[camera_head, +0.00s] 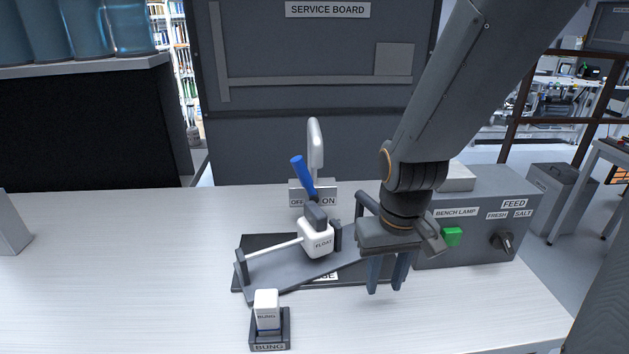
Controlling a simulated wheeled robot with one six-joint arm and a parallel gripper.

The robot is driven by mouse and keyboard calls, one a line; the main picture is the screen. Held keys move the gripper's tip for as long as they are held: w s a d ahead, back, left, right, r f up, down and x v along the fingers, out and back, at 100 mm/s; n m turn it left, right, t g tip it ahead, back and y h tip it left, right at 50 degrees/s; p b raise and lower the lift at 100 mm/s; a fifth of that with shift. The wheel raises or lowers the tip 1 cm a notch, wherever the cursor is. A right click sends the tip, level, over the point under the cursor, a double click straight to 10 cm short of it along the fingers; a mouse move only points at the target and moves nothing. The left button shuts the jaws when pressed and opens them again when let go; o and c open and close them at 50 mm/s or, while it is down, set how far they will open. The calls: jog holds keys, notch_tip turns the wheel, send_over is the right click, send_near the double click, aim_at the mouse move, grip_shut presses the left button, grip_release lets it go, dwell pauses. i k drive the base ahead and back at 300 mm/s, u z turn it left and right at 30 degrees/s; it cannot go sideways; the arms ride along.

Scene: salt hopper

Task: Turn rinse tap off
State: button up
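The rinse tap has a pale upright spout (315,145) at the back of the bench. Its blue lever (302,174) tilts up and to the left, with its tip above the OFF side of the label plate (328,201); ON is on the right. The lever's lower end is partly hidden behind a dark block on the float. My gripper (386,284) points down over the bench, in front and to the right of the tap, apart from the lever. Its two fingers show a gap and hold nothing visible.
A white float (316,240) on a tilted arm sits over a dark base before the tap. A white bung (266,308) stands in its holder in front. A grey control box (475,222) with a green button and knob is right.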

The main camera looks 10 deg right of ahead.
aim_at(300, 166)
jog(key=k, duration=1.55)
jog(key=u, duration=0.95)
jog(key=i, duration=1.35)
jog(key=z, duration=1.4)
jog(key=i, duration=0.6)
jog(key=u, duration=0.75)
